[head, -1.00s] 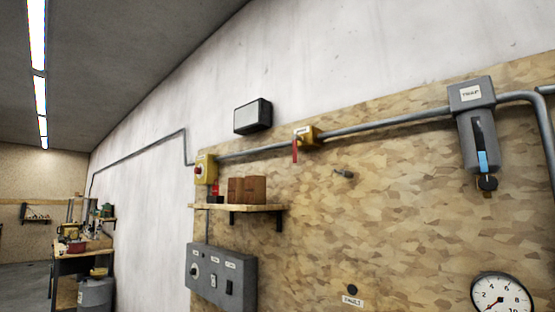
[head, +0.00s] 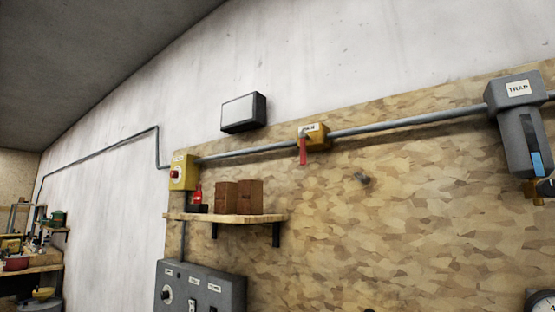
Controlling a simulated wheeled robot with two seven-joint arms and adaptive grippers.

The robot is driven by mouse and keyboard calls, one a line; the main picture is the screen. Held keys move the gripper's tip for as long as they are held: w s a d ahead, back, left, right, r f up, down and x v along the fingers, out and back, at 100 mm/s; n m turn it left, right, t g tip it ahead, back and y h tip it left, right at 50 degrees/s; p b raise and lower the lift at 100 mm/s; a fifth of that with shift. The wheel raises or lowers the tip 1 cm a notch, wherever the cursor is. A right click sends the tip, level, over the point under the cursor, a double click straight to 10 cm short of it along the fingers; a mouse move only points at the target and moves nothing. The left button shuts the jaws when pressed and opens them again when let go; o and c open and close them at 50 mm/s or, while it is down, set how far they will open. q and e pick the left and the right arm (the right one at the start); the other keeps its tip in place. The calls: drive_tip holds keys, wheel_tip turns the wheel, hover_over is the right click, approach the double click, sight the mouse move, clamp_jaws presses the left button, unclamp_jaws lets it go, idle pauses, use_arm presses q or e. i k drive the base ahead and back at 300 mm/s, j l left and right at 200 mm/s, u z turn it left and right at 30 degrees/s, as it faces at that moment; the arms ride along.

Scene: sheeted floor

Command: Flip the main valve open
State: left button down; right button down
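The main valve (head: 313,136) is a yellow body with a small white label, set in the grey pipe (head: 400,122) high on the wooden wall panel. Its red lever (head: 303,151) hangs down, roughly across the line of the pipe. Neither of my grippers shows in the head view, so I cannot tell where they are relative to the valve.
A shelf (head: 236,218) with brown blocks (head: 238,195) juts out below and left of the valve. A yellow box with a red button (head: 182,172), a grey switch panel (head: 200,288) and a grey trap unit (head: 520,125) are on the wall. A workbench (head: 32,268) stands far left.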

sight(303, 136)
drive_tip(key=i+j, duration=0.15)
drive_tip(key=j, duration=0.2)
drive_tip(key=i+j, duration=0.15)
drive_tip(key=j, duration=0.2)
drive_tip(key=i+j, duration=0.2)
drive_tip(key=j, duration=0.15)
drive_tip(key=i+j+z, duration=0.1)
drive_tip(key=j, duration=1.15)
drive_tip(key=k+j+z, duration=0.1)
drive_tip(key=k+j, duration=0.25)
